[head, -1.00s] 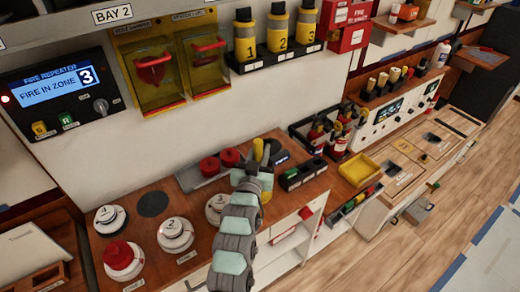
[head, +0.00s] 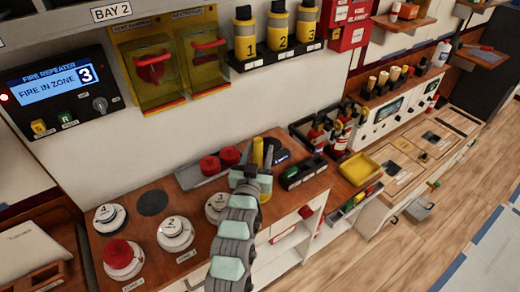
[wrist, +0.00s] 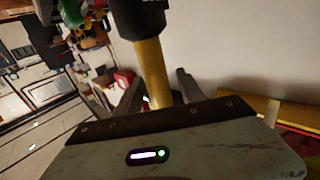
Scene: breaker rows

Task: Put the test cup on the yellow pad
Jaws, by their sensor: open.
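A yellow cylinder with a black end (head: 257,150) stands at the back of the wooden bench, beside my gripper (head: 259,166). It also shows in the wrist view (wrist: 151,65), between the two open fingers of my gripper (wrist: 158,92), with its black part at the top of that picture. I cannot tell whether it is the test cup, or whether the fingers touch it. My gripper is open. A shallow yellow tray (head: 362,168) lies to the right; no flat yellow pad can be made out for certain. My arm hides part of the bench.
Numbered white detectors (head: 175,233) stand on the bench at left, one under a red cap (head: 118,254). Two red caps sit on a grey tray (head: 190,177). A black holder (head: 302,172) and a crate of bottles (head: 320,135) stand right of my gripper.

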